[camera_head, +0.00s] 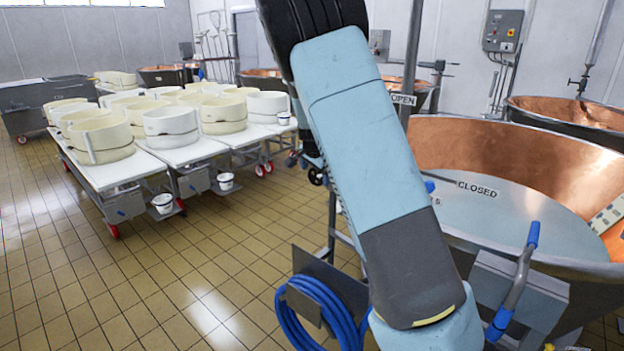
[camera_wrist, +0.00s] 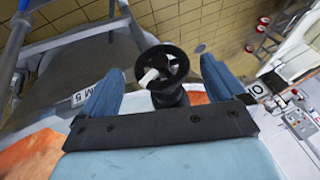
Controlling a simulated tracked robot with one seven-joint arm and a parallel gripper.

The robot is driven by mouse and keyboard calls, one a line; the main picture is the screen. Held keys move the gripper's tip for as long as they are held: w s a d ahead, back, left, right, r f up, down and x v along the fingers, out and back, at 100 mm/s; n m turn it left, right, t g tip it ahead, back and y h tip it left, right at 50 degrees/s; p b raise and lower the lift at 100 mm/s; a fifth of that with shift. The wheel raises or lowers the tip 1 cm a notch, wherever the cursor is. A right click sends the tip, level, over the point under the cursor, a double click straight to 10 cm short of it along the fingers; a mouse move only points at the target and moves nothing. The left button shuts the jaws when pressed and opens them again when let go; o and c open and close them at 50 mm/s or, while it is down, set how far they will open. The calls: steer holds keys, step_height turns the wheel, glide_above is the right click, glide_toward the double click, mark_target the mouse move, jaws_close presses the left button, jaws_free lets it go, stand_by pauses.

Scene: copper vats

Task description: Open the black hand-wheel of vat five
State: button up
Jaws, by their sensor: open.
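The black hand-wheel (camera_wrist: 176,61) shows in the wrist view, round and spoked, on a dark stem. My gripper (camera_wrist: 163,68) is open, with one blue finger on each side of the wheel in the picture. I cannot tell whether the fingers touch it or how far beyond them it is. A tag ending in 5 (camera_wrist: 80,98) is partly covered by the left finger. In the head view the large copper vat (camera_head: 490,147) stands at the right with a CLOSED sign (camera_head: 477,189).
A coiled blue hose (camera_head: 318,310) hangs low beside the vat. A blue-ended handle (camera_head: 522,270) stands at its front. Another vat with an OPEN sign (camera_head: 403,99) is behind. White tables (camera_head: 110,174) with cheese moulds stand left, and the tiled floor (camera_head: 100,280) before them is clear.

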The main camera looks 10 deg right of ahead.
mark_target(315, 175)
steer(key=shift+x, duration=1.8)
